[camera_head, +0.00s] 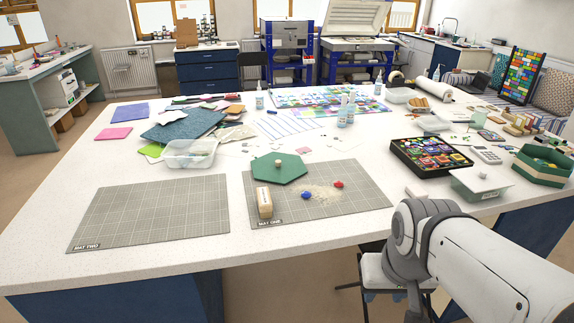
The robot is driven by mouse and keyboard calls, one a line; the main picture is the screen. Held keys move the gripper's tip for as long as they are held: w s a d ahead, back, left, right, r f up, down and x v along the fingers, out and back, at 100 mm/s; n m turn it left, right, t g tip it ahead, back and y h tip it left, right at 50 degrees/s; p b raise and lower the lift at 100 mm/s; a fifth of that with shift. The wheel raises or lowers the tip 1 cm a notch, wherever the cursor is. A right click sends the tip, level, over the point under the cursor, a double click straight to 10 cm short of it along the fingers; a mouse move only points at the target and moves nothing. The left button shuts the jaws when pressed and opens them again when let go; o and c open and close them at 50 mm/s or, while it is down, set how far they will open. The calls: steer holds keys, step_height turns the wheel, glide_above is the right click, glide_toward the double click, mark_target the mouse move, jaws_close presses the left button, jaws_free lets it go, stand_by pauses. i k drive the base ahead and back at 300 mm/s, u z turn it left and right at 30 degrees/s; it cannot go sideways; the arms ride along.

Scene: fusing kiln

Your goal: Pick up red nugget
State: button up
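The red nugget (339,184) is a small rounded piece lying on the right part of the grey gridded mat labelled MAT ONE (352,201). A pile of pale grains (322,193) lies just left of it. A blue nugget (306,195) lies farther left, at the other side of the grains. My white and grey arm enters at the lower right, to the right of the mat. My gripper is not visible in this view.
A green hexagonal lid (291,170) with a knob and a wooden block (264,203) are on the same mat. MAT TWO (150,212) is empty. A black tray (397,158) and a green hexagonal box (540,177) stand to the right. A clear tub (187,158) is behind.

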mark_target(338, 184)
steer(key=u, duration=0.4)
steer(key=i, duration=1)
steer(key=u, duration=0.05)
